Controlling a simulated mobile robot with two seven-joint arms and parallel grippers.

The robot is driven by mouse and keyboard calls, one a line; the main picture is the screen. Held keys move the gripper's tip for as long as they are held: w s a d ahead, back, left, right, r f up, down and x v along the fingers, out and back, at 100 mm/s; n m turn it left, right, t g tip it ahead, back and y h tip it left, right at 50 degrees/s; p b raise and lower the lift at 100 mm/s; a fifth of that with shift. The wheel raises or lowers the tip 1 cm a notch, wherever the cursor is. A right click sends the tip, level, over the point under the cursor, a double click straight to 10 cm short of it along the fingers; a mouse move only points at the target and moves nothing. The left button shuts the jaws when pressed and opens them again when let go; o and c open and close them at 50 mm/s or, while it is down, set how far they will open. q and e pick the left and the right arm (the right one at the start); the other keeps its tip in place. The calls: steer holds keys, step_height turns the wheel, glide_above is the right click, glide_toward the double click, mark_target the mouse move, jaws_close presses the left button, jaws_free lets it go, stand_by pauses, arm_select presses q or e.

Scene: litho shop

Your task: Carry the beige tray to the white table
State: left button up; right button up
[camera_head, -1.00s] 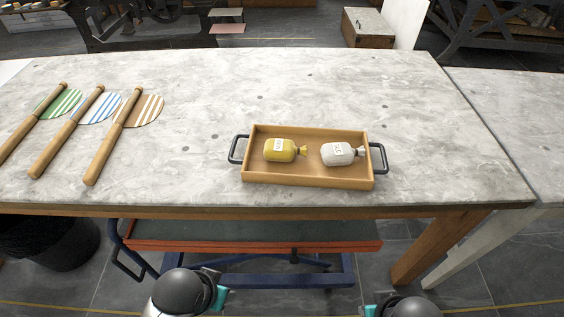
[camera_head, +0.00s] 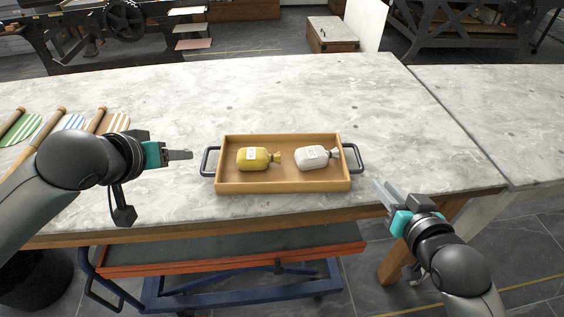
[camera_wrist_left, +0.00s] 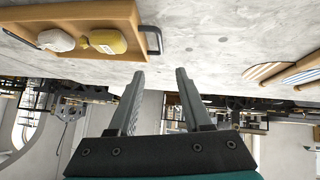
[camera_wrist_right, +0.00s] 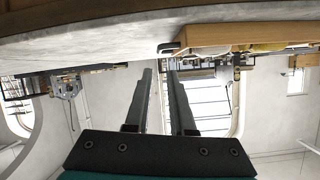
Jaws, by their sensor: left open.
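The beige tray (camera_head: 283,187) lies flat near the front edge of a marble-topped table with wooden legs. It holds a yellow sack (camera_head: 252,160) and a white sack (camera_head: 311,158). Its dark handles show at the left end (camera_head: 208,162) and right end (camera_head: 353,158). My left gripper (camera_head: 190,155) is open and empty, just left of the left handle and apart from it. My right gripper (camera_head: 378,188) is open and empty, right of and nearer than the right handle, by the table edge.
Several wooden-handled striped paddles (camera_head: 97,125) lie at the table's left, partly hidden by my left arm. An orange-and-blue trolley (camera_head: 235,262) stands under the table. The table behind the tray and the visible right tabletop are clear.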

mark_target(205, 155)
steer(key=shift+w, duration=0.1)
arm_select(q)
steer(key=x, duration=1.5)
steer(key=shift+w, duration=0.1)
arm_select(e)
steer(key=x, duration=1.5)
steer(key=shift+a+f, duration=0.1)
arm_select(q)
steer(key=shift+c, duration=1.4)
arm_select(e)
steer(key=c, duration=0.3)
arm_select(q)
jaws_close()
arm_select(e)
jaws_close()
